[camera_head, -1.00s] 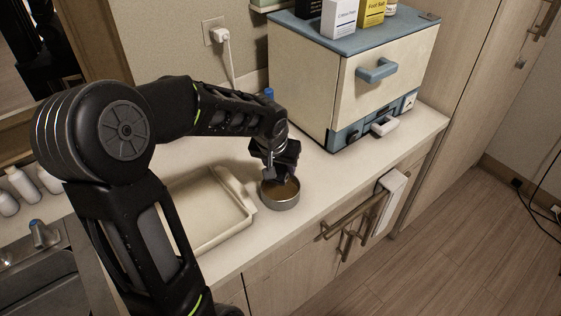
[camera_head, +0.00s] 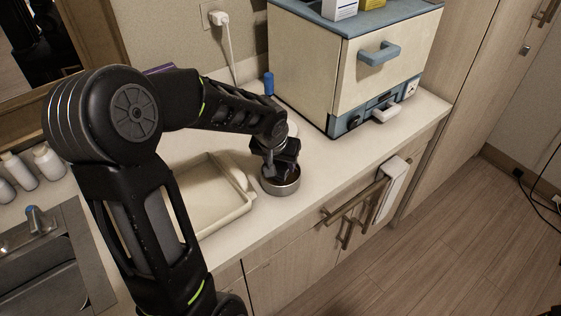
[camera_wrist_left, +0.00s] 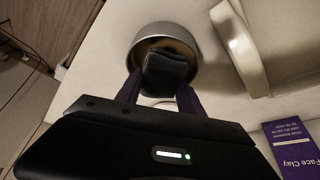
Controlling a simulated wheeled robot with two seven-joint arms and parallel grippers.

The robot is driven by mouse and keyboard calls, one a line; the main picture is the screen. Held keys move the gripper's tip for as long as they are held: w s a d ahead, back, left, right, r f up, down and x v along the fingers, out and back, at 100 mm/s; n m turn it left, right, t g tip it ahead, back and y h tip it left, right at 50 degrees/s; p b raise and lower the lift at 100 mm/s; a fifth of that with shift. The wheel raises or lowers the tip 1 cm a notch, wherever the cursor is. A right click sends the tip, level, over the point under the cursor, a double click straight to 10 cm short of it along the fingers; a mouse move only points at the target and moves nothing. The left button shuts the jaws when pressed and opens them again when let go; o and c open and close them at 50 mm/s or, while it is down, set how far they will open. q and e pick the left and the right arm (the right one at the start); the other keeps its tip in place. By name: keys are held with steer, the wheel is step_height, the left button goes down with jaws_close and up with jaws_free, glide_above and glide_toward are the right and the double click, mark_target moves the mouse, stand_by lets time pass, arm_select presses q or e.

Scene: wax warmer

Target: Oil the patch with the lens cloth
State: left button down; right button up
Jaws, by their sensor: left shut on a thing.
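My left gripper (camera_head: 279,174) is shut on a small dark folded cloth, which I take to be the lens cloth (camera_wrist_left: 167,72). It holds the cloth at a round metal tin (camera_head: 282,189) on the counter. In the left wrist view the cloth covers part of the opening of the tin (camera_wrist_left: 146,33); whether it touches the contents I cannot tell. Most of the tin's inside is hidden by the gripper and cloth. I cannot make out the patch in either view. My right gripper is not in view.
A cream tray (camera_head: 243,208) stands left of the tin, close to it. A cream and blue cabinet (camera_head: 312,65) stands behind to the right, with a blue-topped item (camera_head: 268,83) beside it. A purple Face Clay box (camera_wrist_left: 293,147) lies nearby. Counter right of the tin is clear.

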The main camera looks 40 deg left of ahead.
mark_target(280, 162)
arm_select(q)
steer(key=shift+f+b, duration=0.65)
steer(key=shift+b, duration=0.1)
stand_by(0.8)
stand_by(0.4)
steer(key=shift+r+p, duration=1.6)
steer(key=shift+r, duration=1.95)
